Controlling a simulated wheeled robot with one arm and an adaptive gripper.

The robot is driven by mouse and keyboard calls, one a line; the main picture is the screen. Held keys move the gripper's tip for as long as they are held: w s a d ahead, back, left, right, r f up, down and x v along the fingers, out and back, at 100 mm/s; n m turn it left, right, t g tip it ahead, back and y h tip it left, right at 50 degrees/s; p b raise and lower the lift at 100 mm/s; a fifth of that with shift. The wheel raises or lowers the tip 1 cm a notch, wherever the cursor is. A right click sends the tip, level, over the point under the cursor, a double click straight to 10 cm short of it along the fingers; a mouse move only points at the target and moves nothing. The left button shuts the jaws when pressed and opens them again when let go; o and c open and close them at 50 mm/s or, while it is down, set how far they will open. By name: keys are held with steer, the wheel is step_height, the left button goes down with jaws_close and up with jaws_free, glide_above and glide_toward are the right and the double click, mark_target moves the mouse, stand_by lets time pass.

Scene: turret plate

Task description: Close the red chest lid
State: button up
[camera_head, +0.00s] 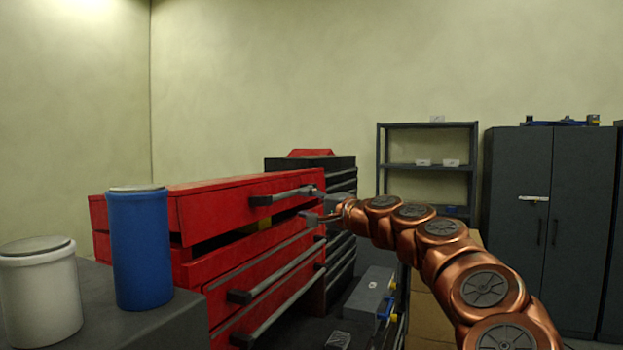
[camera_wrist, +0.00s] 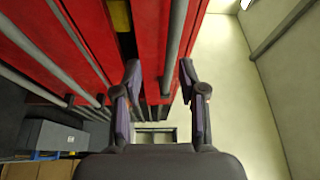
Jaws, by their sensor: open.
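The red chest (camera_head: 255,272) stands left of centre with a dark handle bar on each drawer front. Its red lid (camera_head: 215,205) is partly open, with a dark gap under it and something yellow (camera_head: 265,225) inside. The lid's handle bar (camera_head: 284,196) runs along its front. My gripper (camera_head: 308,205) is open at the right end of this bar. In the wrist view the lid handle bar (camera_wrist: 178,40) runs between the two open fingers (camera_wrist: 160,78), nearer the right one. I cannot tell whether either finger touches it.
A blue canister (camera_head: 139,250) and a white canister (camera_head: 40,295) stand on a grey surface at the left front. A dark chest (camera_head: 345,163) stands behind the red one. A grey box (camera_head: 368,298) sits below my arm. Shelves (camera_head: 428,142) and a dark cabinet (camera_head: 545,200) stand at the right back.

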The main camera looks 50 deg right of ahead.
mark_target(296, 194)
steer(key=shift+m+t, duration=0.4)
steer(key=shift+m, duration=0.1)
steer(key=shift+w+d+r+p, duration=0.3)
steer(key=shift+w+d+p, duration=0.2)
steer(key=shift+w, duration=0.7)
steer(key=shift+w+d+r+p, duration=0.25)
steer(key=shift+w+d+p, duration=0.25)
steer(key=shift+w, duration=0.7)
steer(key=shift+w+d+r+p, duration=0.3)
steer(key=shift+w+d+p, duration=0.2)
steer(key=shift+w, duration=0.7)
jaws_close()
